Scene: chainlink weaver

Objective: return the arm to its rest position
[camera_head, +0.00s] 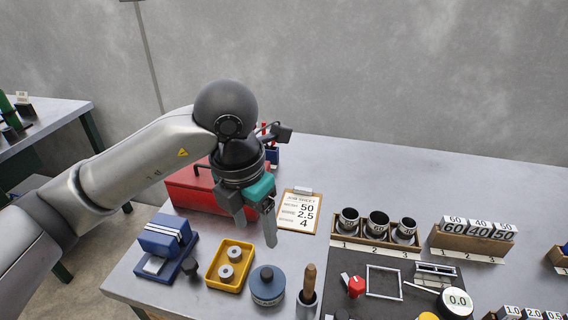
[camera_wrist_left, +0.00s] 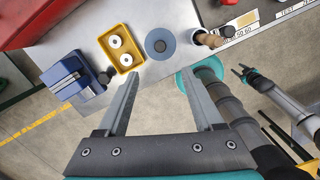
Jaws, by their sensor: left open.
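My left arm comes in from the left in the head view and reaches over the workbench. Its gripper (camera_head: 256,232) points down above the bench, fingers apart and nothing between them. In the left wrist view the two fingers of this gripper (camera_wrist_left: 159,76) are also spread and empty, with the bench edge and floor beyond. My right gripper (camera_wrist_left: 243,72) appears small at the right of the left wrist view, away from the bench; its jaw state is unclear. The head view does not show it.
Under and around the left gripper are a blue vise (camera_head: 166,243), a yellow tray (camera_head: 212,272) with two rollers, a blue-grey round pot (camera_head: 267,287) and a wooden-handled tool (camera_head: 308,283). A red toolbox (camera_head: 184,193) stands behind. A job sheet (camera_head: 298,213) lies right.

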